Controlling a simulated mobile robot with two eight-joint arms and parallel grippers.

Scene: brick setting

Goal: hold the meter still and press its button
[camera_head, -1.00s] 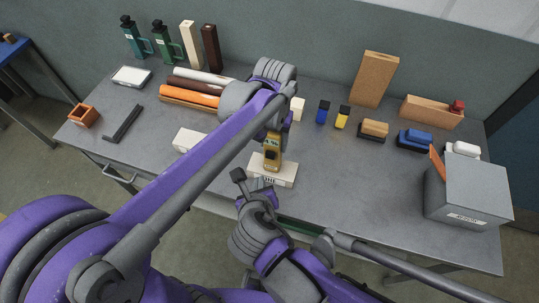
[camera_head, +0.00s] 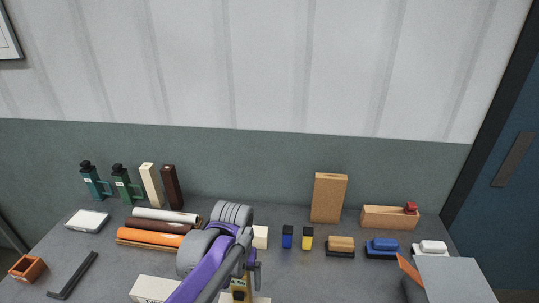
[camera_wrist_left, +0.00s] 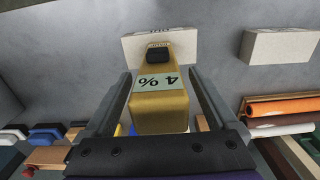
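The meter (camera_wrist_left: 160,112) is a gold-yellow body with a pale display reading "4 %", upside down in the left wrist view. A black button-like part (camera_wrist_left: 158,54) shows at its far end. That end is at a white block (camera_wrist_left: 186,47); whether it touches cannot be told. In the head view the meter (camera_head: 240,289) is at the bottom edge, mostly cut off, below my left gripper (camera_head: 247,276). My right gripper is out of view.
Another white block (camera_head: 152,288) lies to the left. Orange and brown rolls (camera_head: 150,237) lie behind it. Small blue (camera_head: 287,240) and yellow (camera_head: 307,242) blocks, brushes (camera_head: 340,245) and a grey box (camera_head: 455,280) stand to the right. A wall closes the back.

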